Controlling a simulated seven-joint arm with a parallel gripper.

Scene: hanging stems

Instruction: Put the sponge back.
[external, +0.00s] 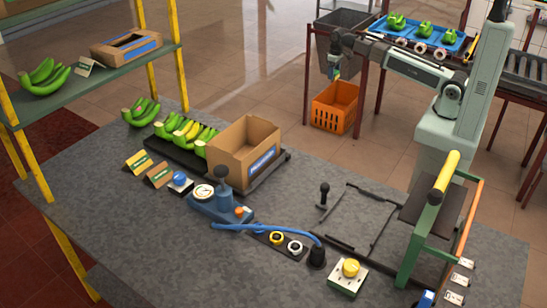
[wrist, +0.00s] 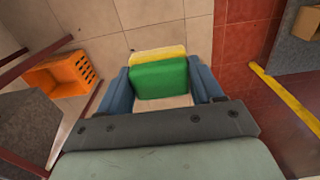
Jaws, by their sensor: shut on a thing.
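My gripper (wrist: 161,88) is shut on the sponge (wrist: 160,78), which is green with a yellow layer and sits between the blue fingers in the wrist view. Tiled floor shows beyond the sponge. In the external view my gripper (external: 336,69) hangs at the end of my outstretched arm, high up, in front of the grey bin. The sponge is too small there to make out clearly.
An orange crate (external: 335,107) stands on the floor under the grey bin (external: 344,22); the crate also shows in the wrist view (wrist: 58,75). The grey worktop (external: 130,225) carries bananas, a cardboard box (external: 240,150) and a blue gauge device (external: 215,205).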

